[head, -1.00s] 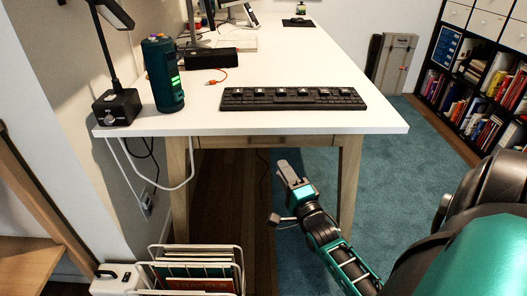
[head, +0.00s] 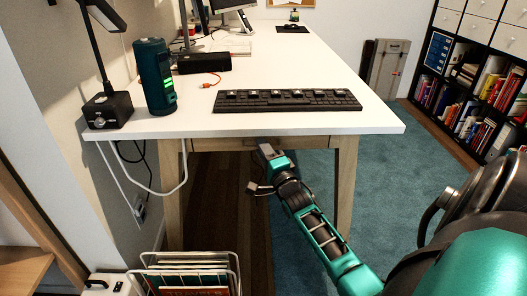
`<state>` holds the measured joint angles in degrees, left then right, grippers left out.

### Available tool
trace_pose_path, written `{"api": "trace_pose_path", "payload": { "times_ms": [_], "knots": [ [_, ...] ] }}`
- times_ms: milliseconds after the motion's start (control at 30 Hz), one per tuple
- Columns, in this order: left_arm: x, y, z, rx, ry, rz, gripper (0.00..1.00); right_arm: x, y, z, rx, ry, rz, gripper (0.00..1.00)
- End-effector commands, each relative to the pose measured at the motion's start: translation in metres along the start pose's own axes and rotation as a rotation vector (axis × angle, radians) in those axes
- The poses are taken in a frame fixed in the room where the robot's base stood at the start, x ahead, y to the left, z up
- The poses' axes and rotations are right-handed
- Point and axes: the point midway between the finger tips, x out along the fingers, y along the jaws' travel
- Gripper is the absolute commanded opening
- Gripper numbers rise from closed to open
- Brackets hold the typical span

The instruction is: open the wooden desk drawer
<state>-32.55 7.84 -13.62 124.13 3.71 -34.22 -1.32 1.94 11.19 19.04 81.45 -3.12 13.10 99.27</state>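The wooden desk drawer (head: 222,144) shows as a narrow strip of wood under the front edge of the white desk top (head: 360,124). It looks shut, and the desk top hides most of its front. My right gripper (head: 258,170) is below the desk's front edge, close in front of the drawer's right half in the picture. Its two fingers are spread apart with nothing between them. I cannot tell whether a finger touches the drawer. My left gripper is not in view.
A black keyboard (head: 287,100), a dark green cylinder (head: 155,78) and a lamp base (head: 108,110) stand on the desk. A wire rack (head: 190,263) with folders stands on the floor at lower left. Wooden desk legs (head: 346,185) flank the space below. Bookshelves (head: 470,85) are at right.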

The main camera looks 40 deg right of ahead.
Motion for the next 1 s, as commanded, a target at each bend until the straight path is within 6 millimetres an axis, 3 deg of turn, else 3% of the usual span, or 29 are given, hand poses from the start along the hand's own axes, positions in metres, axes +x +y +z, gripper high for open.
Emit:
{"api": "trace_pose_path", "payload": {
  "times_ms": [300,1000],
  "knots": [
    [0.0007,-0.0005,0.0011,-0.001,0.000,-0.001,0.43,-0.0004,0.0001,0.0000,0.000,0.000,0.000,0.00],
    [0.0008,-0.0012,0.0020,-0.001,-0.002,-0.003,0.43,-0.0005,0.0002,0.0000,0.000,0.000,0.000,0.00]
  ]
}}
